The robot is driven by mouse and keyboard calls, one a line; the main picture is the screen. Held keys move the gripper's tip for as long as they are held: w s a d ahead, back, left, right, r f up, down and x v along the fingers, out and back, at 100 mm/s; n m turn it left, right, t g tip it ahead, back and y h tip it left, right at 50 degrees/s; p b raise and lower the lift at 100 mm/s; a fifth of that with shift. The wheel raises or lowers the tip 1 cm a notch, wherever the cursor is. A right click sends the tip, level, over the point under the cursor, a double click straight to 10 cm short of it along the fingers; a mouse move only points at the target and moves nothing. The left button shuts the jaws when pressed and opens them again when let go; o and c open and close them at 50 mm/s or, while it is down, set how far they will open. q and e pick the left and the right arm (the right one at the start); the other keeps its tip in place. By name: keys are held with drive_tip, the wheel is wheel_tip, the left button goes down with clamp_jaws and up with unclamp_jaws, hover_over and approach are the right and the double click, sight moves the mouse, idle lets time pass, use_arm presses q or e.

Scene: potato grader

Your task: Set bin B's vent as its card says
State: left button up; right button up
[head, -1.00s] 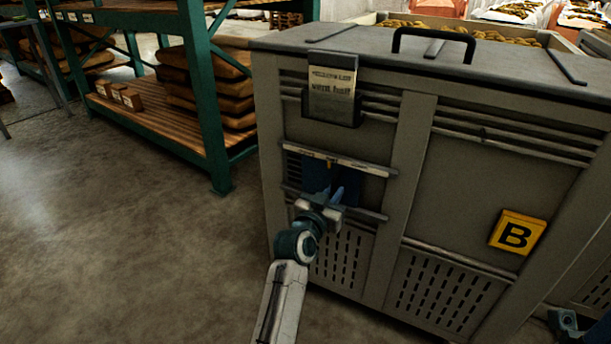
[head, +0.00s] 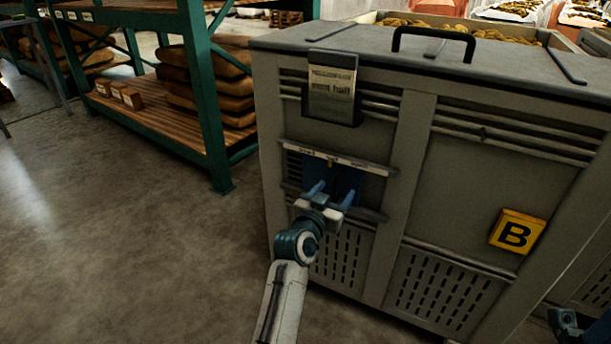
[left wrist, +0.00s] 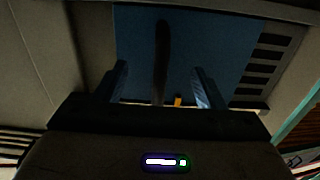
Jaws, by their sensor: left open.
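Bin B (head: 420,150) is a grey crate with a yellow B plate (head: 516,232). Its card (head: 332,88) hangs at upper left; the print is blurred now but seems to say "vent half" in the earlier frame. Below it, a blue vent slide (head: 347,180) sits between two rails, with dark slots bare on its left. An orange mark (head: 331,162) shows at the top rail. My left gripper (head: 331,190) is open in front of the slide. In the left wrist view, the dark upright handle (left wrist: 161,60) stands between the parted fingers, apparently touching neither.
A black handle (head: 433,36) stands on the bin's lid. A green shelf rack (head: 208,100) with brown sacks stands left of the bin. The floor (head: 110,230) at left is clear. Part of my right arm (head: 567,322) shows at lower right, its fingers unclear.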

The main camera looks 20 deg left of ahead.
use_arm(q)
drive_tip(key=p+v, duration=0.2)
drive_tip(key=v, duration=2)
drive_tip(key=shift+s+d, duration=0.2)
drive_tip(key=shift+s, duration=0.2)
